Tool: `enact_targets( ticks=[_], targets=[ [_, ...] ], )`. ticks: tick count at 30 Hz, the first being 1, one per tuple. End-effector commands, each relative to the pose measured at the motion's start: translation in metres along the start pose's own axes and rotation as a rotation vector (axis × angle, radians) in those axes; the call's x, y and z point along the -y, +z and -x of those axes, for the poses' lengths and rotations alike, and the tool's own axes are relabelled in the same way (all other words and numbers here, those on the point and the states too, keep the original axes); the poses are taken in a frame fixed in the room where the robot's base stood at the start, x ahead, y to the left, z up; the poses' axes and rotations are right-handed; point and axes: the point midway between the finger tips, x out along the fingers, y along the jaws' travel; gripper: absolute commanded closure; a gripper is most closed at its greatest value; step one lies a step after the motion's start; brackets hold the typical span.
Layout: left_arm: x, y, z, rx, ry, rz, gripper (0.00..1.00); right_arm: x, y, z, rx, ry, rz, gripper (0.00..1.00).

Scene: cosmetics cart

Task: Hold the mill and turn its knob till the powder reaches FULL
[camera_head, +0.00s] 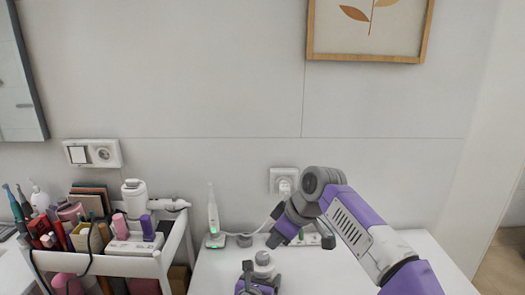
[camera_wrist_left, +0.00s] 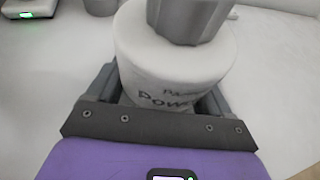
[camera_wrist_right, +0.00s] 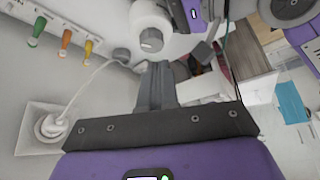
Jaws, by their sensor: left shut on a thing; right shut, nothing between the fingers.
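The mill (camera_wrist_left: 175,60) is a white cylinder with dark lettering, partly reading "Pow", and a grey ribbed knob (camera_wrist_left: 190,18) on top. My left gripper (camera_wrist_left: 165,95) is shut around its body; the mill looks upright. In the head view the mill (camera_head: 263,258) is small at the bottom middle, with my left gripper (camera_head: 258,278) at it. My right gripper (camera_head: 273,242) is near the mill, on its upper right. In the right wrist view its fingers (camera_wrist_right: 156,82) are shut and empty, apart from the mill (camera_wrist_right: 150,22) and knob (camera_wrist_right: 151,40). No powder level or FULL mark is readable.
A crowded cosmetics cart (camera_head: 150,265) stands left. On the white table are an upright white device (camera_head: 214,220) with a green light, a small grey round piece (camera_head: 244,240) and a strip with coloured pieces (camera_wrist_right: 62,38). A cable runs to the wall socket (camera_head: 284,180).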

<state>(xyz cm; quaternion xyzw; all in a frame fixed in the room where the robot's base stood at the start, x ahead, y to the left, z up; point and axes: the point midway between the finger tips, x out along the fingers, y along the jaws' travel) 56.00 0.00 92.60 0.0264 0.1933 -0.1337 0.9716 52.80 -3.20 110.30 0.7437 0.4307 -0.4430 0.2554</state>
Motion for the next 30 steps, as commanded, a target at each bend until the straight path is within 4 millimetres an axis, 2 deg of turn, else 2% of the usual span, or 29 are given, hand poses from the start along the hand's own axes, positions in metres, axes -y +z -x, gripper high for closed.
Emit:
enact_targets(
  ticks=[5, 18, 30],
  targets=[
    [0.0, 0.001, 0.0, 0.002, 0.0, 0.0, 0.63, 0.003, 0.005, -0.009, 0.003, 0.0, -0.003, 1.0],
    [0.0, 0.001, 0.0, 0.001, 0.0, 0.0, 0.63, 0.003, 0.029, -0.053, 0.002, 0.0, -0.003, 1.0],
    [0.0, 0.001, 0.0, 0.001, 0.0, 0.0, 0.63, 0.002, 0.033, -0.061, 0.001, 0.001, -0.001, 1.0]
  ],
)
